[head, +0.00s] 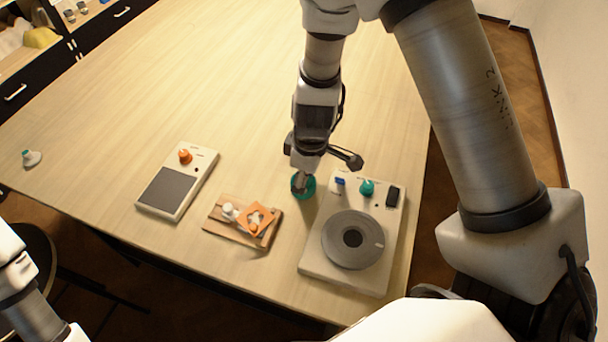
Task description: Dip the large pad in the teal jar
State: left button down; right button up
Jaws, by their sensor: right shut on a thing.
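The teal jar (309,187) stands on the table just left of the wheel unit. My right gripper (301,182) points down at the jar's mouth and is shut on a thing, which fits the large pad. The fingers and the jar rim hide most of what it holds, so I cannot tell how deep it sits. My left arm shows only at the lower left corner; its gripper is out of the picture.
A wooden board (215,228) carries a white knobbed piece (229,211) and an orange stencil-like piece (262,215). A wheel unit (317,262) with a round grey disc stands right. The table's far middle is clear.

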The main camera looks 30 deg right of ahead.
jog(key=r+p, duration=0.4)
jog(key=r, duration=0.1)
jog(key=shift+d, duration=0.2)
grip_shut()
jog(key=shift+w+r+p, duration=0.1)
jog(key=shift+r+p, duration=0.35)
jog(key=shift+r, duration=0.05)
